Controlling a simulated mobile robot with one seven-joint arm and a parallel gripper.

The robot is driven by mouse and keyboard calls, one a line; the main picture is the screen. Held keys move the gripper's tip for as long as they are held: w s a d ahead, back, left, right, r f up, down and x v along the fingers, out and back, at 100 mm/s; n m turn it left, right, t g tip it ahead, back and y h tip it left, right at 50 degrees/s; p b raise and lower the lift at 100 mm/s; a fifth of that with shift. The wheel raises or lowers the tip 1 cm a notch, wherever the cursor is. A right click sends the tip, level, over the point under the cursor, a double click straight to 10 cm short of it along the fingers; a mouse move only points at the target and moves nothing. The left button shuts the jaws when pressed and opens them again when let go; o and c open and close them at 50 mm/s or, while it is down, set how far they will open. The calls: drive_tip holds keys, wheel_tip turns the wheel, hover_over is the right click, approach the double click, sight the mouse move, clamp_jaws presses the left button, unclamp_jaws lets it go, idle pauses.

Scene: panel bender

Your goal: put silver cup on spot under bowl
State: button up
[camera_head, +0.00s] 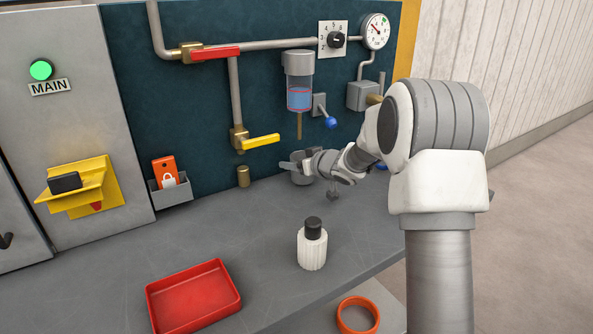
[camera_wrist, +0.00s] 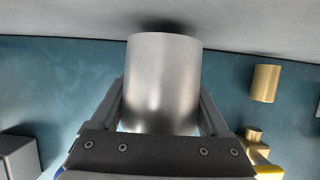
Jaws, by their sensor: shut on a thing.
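The silver cup (camera_wrist: 163,75) fills the middle of the wrist view, which looks upside down. My gripper (camera_wrist: 162,100) is shut on it, with one finger on each side. In the head view the cup (camera_head: 302,178) is partly hidden by my gripper (camera_head: 298,167). It appears upright at the back of the bench, roughly below the clear bowl (camera_head: 299,98) with blue liquid and its brass drain tube. A dark shadow lies at the cup's base; I cannot tell whether it touches the bench. The spot under the bowl is hidden.
A blue-knobbed lever (camera_head: 330,122) is right of the bowl. A white bottle (camera_head: 312,245) and red tray (camera_head: 194,297) are nearer the front. The bench between is clear.

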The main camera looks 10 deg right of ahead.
drive_tip(key=shift+w+a+f, duration=0.1)
drive_tip(key=shift+w+f, duration=0.1)
drive_tip(key=shift+f, duration=0.25)
drive_tip(key=o, duration=1.2)
drive_tip(key=shift+f, duration=0.15)
